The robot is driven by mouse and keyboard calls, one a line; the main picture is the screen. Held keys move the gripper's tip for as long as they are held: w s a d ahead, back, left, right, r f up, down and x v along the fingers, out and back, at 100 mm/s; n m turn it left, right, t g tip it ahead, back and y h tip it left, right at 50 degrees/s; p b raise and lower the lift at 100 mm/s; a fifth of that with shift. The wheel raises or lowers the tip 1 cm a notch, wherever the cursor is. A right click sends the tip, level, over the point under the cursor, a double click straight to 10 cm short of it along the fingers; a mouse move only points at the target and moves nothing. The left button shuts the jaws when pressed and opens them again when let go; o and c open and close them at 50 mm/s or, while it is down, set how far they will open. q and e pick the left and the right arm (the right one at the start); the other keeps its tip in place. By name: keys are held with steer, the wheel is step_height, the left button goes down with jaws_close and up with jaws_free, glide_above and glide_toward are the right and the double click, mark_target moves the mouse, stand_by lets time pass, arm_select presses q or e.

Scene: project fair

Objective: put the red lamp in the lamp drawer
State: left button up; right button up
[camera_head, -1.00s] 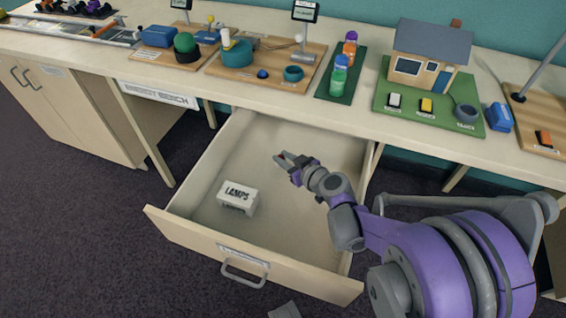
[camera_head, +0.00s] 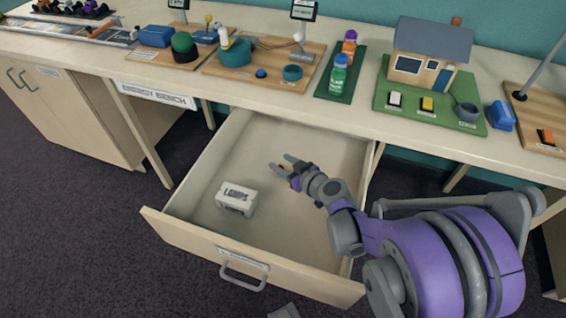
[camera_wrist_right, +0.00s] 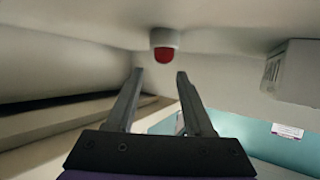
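The red lamp (camera_wrist_right: 164,50) shows in the right wrist view as a red dome on a white base, just beyond my right gripper's fingertips. Its base appears to rest against the drawer's pale floor, and the fingers do not touch it. In the head view only a small red spot shows at the fingertips. My right gripper (camera_head: 282,164) is inside the pulled-out lamp drawer (camera_head: 205,243), with its two fingers spread apart and empty; they also show apart in the wrist view (camera_wrist_right: 160,76). My left gripper is not in view.
A white box labelled LAMPS (camera_head: 236,198) sits in the drawer, left of the gripper. The bench top (camera_head: 360,115) above carries a model house (camera_head: 428,58), a green strip with bottles (camera_head: 340,78) and wooden display boards. Drawer floor around the gripper is clear.

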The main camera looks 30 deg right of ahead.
steer(key=shift+r, duration=0.15)
steer(key=p+v, duration=0.1)
steer(key=v, duration=0.2)
steer(key=p+v, duration=0.1)
steer(key=v, duration=0.3)
steer(key=shift+w+r, duration=0.15)
steer(key=shift+r, duration=0.25)
steer(key=shift+s+r+p, duration=0.1)
steer(key=shift+s+p, duration=0.2)
steer(key=shift+s, duration=0.1)
